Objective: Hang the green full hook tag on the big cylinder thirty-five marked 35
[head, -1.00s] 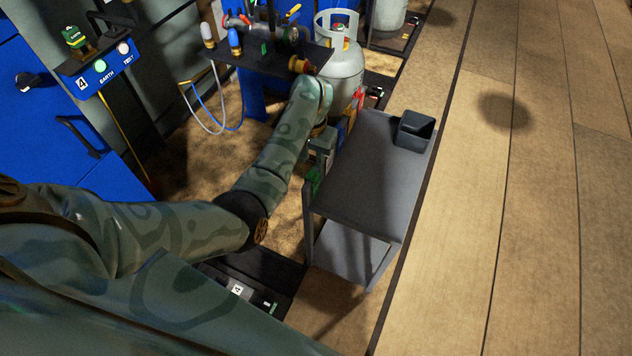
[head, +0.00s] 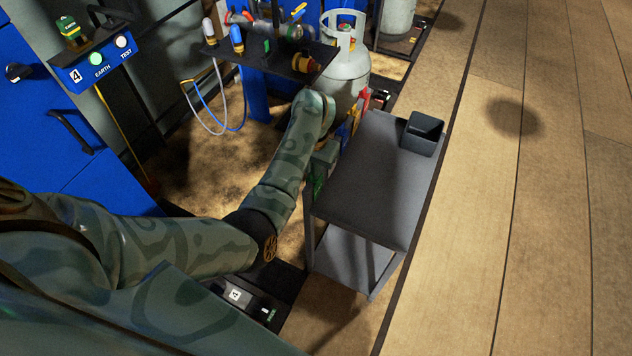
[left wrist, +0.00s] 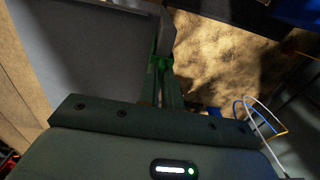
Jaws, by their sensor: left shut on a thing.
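The big grey cylinder (head: 348,72) with a collar handle stands at the top centre of the head view, its lower part partly hidden by my arm. No number is readable on it. My left gripper (head: 322,168) is low beside the grey cart's far left corner, with a small green thing (head: 317,184), seemingly the green tag, at its fingers. In the left wrist view the fingers (left wrist: 166,85) are shut on the green tag (left wrist: 157,64), beside a grey slab-like piece whose nature I cannot tell. My right gripper is in neither view.
The grey cart (head: 365,190) holds a black bin (head: 422,133). Red and yellow pieces (head: 357,112) are beside the cylinder. A dark shelf (head: 275,55) with valves stands left of it. A second cylinder (head: 397,18) is behind. Wooden floor (head: 560,200) is open at right.

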